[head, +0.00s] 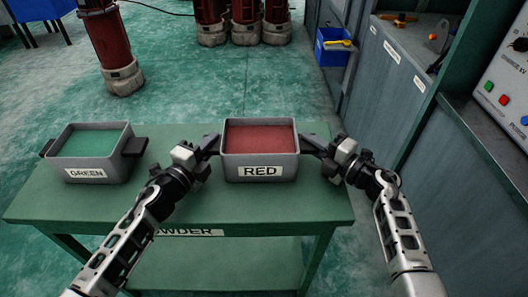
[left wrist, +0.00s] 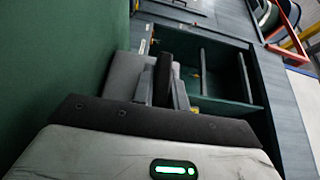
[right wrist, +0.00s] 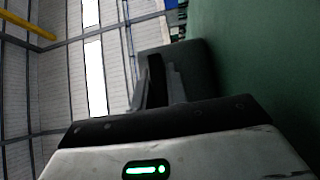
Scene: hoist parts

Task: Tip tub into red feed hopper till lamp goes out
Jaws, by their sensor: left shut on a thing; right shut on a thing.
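A grey tub labelled RED (head: 260,172), full of red powder, stands upright on the green table (head: 190,210) in the head view. My left gripper (head: 212,146) is shut on the tub's left handle, and my right gripper (head: 312,146) is shut on its right handle. In the wrist views, the left gripper's fingers (left wrist: 163,85) and the right gripper's fingers (right wrist: 155,85) are closed at the tub's sides. I cannot tell whether the tub touches the table or is slightly raised. The red feed hopper and its lamp cannot be made out.
A grey tub labelled GREEN (head: 88,172) with green powder stands at the table's left. Red cylinders (head: 110,45) stand on the floor behind. A blue bin (head: 333,47) hangs on the cabinets at right, near a control panel (head: 510,85). Floor between table and cabinets is clear.

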